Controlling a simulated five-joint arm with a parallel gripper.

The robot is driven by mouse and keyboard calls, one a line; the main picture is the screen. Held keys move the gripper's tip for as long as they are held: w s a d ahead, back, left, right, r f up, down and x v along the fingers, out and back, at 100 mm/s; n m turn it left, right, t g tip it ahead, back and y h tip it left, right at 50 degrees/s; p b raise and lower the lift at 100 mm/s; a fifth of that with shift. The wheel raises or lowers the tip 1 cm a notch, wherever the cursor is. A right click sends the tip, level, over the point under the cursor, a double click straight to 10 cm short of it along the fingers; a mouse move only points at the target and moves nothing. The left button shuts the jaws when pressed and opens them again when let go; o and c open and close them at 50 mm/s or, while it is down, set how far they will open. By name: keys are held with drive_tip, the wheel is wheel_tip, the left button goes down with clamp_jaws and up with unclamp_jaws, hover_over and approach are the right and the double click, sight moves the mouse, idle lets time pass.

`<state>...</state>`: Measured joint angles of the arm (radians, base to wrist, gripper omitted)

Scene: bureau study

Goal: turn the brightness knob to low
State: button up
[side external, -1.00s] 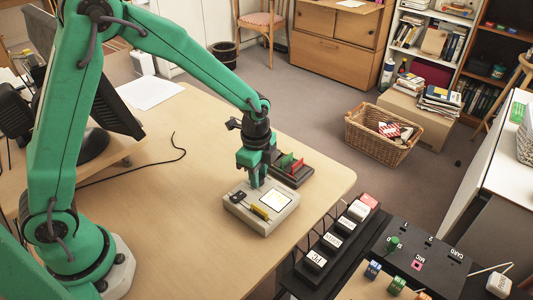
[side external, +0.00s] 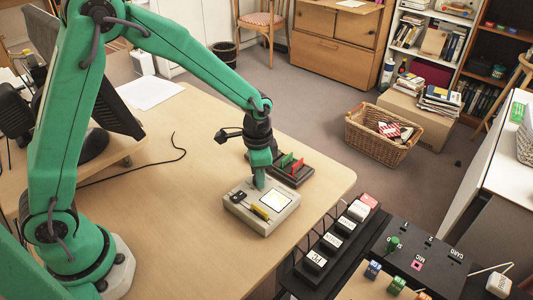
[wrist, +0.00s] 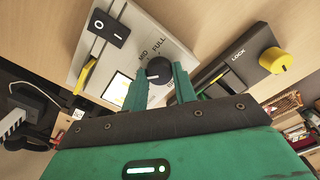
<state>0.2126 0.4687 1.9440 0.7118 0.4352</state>
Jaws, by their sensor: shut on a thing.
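The grey control box (side external: 275,223) sits on the desk below my gripper (side external: 259,183); it also fills the upper middle of the wrist view (wrist: 130,12). Its round black knob (wrist: 157,68) carries a white pointer mark, with MID and FULL printed beside it; any low label is hidden. In the wrist view my gripper's green fingers (wrist: 160,74) stand on either side of the knob, shut on it. The knob is hidden by the fingers in the side view.
The box also has a black rocker switch (wrist: 107,27), a yellow slider (wrist: 86,76) and a lit screen (side external: 275,200). Behind it is a dark unit (side external: 294,170) with red and green parts, whose yellow knob (wrist: 276,61) shows at right. Bare desk lies left.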

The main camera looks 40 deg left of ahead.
idle(0.4)
drive_tip(key=o, duration=1)
wheel_tip(320, 180, up, 7)
drive_tip(key=shift+r, duration=0.4)
drive_tip(key=shift+s, duration=0.1)
